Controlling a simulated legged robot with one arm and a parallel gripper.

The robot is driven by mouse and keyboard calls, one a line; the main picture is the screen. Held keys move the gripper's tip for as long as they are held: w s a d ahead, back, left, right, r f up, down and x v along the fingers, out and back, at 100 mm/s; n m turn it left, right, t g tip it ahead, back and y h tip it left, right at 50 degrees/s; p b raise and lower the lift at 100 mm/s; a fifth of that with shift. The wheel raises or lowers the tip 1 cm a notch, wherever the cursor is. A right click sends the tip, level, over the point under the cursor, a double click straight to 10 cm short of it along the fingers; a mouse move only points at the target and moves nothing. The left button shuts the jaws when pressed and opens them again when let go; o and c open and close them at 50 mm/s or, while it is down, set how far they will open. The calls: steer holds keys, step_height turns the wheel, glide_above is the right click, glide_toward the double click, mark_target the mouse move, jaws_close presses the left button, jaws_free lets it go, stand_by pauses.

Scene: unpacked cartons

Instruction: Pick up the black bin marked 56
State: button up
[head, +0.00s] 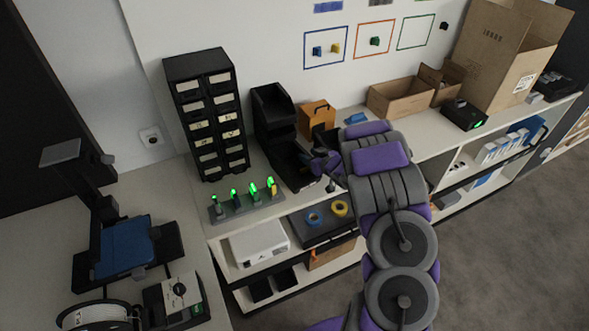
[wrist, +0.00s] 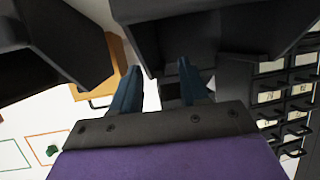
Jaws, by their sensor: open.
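Several black open-front bins stand on the shelf top beside the drawer cabinet. An upper black bin (head: 272,105) is stacked at the back, and a lower black bin (head: 290,165) sits in front, close to my gripper. I cannot read a 56 on any of them. My gripper (head: 325,165) is open and empty at the right of the lower bin. In the wrist view my gripper (wrist: 155,75) has its two fingers apart, with a large dark bin (wrist: 225,30) just beyond them and another dark bin (wrist: 50,45) at the left. I cannot tell whether they touch.
The tall black drawer cabinet (head: 208,112) stands left of the bins. An orange-brown box (head: 316,115) is behind my gripper. A rack with green-lit items (head: 245,203) lies in front. Open cartons (head: 402,95) stand further right. Yellow and blue tape rolls sit on the shelf below.

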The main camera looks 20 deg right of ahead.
mark_target(308, 154)
steer(key=x, duration=0.3)
steer(key=shift+w+f, duration=0.1)
steer(key=shift+w, duration=0.1)
steer(key=shift+d, duration=0.1)
steer(key=shift+c, duration=0.2)
jaws_close()
